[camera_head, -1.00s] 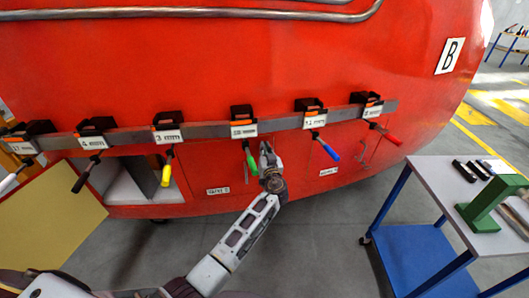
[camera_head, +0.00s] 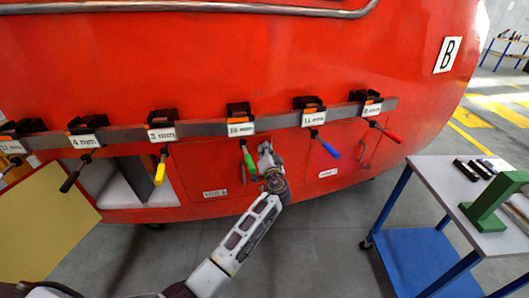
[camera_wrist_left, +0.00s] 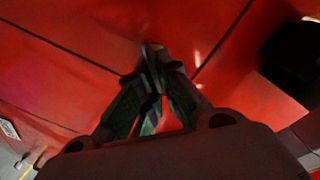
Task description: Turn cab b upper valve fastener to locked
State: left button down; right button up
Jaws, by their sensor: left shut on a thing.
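My left gripper (camera_head: 266,152) reaches up to the red cab side, right of the green-handled tool, near the upper right corner of a hatch panel (camera_head: 208,168). In the left wrist view its fingers (camera_wrist_left: 152,58) come together at the tips against the red surface, close to panel seams. They are shut on a small greyish fastener (camera_wrist_left: 151,47), mostly hidden between the fingertips. Its turned position cannot be told. The white letter B plate (camera_head: 449,54) marks the cab at upper right. My right gripper is not in view.
A grey rail (camera_head: 200,130) above the hatches carries clamps with size labels and coloured handles hanging down. The green handle (camera_head: 248,158) hangs close left of my gripper, the blue handle (camera_head: 328,148) to its right. A blue-legged cart (camera_head: 425,175) stands at right.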

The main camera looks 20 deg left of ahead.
pick_arm(q)
jog(key=shift+d+f+m, duration=0.1)
jog(key=shift+f+m, duration=0.05)
jog(key=shift+m, duration=1.05)
jog(key=m, duration=0.3)
jog(key=shift+w+d+f, duration=0.1)
jog(key=shift+f, duration=0.1)
jog(key=shift+f+m+p, duration=0.1)
jog(key=shift+m+p, duration=0.2)
jog(key=shift+m, duration=0.5)
jog(key=shift+f+m, duration=0.2)
jog(key=shift+m, duration=0.9)
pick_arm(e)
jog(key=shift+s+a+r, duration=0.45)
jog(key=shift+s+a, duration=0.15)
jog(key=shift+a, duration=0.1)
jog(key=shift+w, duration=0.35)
pick_arm(q)
jog(key=c, duration=1.6)
grip_release()
jog(key=shift+d, duration=0.1)
jog(key=shift+v, duration=6)
